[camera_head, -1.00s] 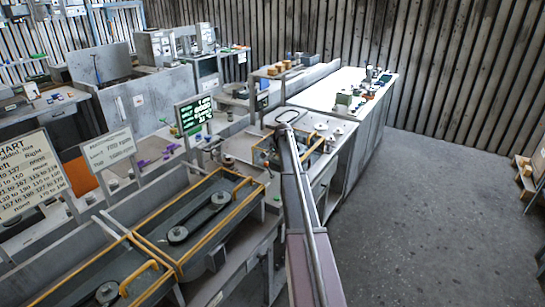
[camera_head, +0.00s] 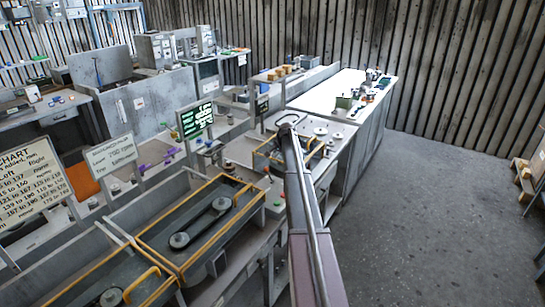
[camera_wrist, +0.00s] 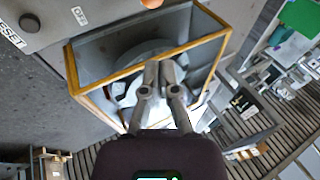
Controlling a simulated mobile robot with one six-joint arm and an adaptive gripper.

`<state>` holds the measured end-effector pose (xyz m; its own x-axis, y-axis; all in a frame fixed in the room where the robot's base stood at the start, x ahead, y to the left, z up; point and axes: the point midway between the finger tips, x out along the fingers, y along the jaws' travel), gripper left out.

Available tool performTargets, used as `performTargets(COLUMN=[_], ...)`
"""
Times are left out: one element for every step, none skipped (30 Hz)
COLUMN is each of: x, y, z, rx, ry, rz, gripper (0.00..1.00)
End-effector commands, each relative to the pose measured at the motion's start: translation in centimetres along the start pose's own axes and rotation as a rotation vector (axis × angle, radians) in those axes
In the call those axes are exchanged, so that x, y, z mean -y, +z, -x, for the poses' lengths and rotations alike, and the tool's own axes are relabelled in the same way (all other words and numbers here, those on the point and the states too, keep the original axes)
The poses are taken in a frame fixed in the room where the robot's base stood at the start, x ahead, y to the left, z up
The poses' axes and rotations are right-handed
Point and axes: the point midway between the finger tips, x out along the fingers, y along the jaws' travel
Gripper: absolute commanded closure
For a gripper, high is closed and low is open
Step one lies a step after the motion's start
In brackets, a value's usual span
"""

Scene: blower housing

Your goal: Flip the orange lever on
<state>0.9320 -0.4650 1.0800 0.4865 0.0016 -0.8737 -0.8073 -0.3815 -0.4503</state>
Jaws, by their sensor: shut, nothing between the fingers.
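A rounded orange part (camera_wrist: 151,3) is cut off by the top edge of the wrist view; I cannot tell its full shape or whether it is the lever. A small OFF label (camera_wrist: 78,15) is on the grey panel left of it. My gripper (camera_wrist: 158,70) is shut and empty. In the wrist view it shows over a yellow-edged housing (camera_wrist: 98,78) with a round grey part inside, below the orange part in the picture. In the head view my gripper (camera_head: 286,125) is over the far bench, and no orange lever can be made out there.
A yellow-edged tray with a belt and pulleys (camera_head: 205,222) stands nearer, left of my arm. A lit green screen (camera_head: 194,118) stands behind it. Open floor (camera_head: 430,220) lies to the right.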

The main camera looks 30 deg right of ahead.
Motion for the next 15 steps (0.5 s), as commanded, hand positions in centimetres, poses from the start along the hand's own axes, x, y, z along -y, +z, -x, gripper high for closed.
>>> performTargets(x=[0.3,0.3,0.3,0.3,0.3,0.4,0.4,0.5,0.6,0.6,0.6,0.7,0.8,0.8,0.9], y=[-0.6,-0.5,-0.5,-0.5,-0.5,-0.5,-0.5,-0.5,-0.5,-0.5,-0.5,-0.4,-0.4,-0.4,-0.4], z=[0.8,1.1,1.5,1.8,2.0,2.4,2.7,3.0,3.3,3.6,3.8,4.2,4.4,4.7,5.1], rx=[0.000,0.000,0.000,0.000,0.000,0.000,0.000,0.000,0.000,0.000,0.000,0.000,0.000,0.000,0.000], ry=[0.000,0.000,0.000,0.000,0.000,0.000,0.000,0.000,0.000,0.000,0.000,0.000,0.000,0.000,0.000], rz=[-0.001,-0.001,-0.001,-0.002,-0.002,-0.002,-0.002,-0.002,-0.002,-0.002,-0.002,-0.002,-0.002,-0.002,-0.002], gripper=[1.00,1.00,1.00,1.00,1.00,1.00,1.00,1.00,1.00,1.00,1.00,1.00,1.00,1.00,1.00])
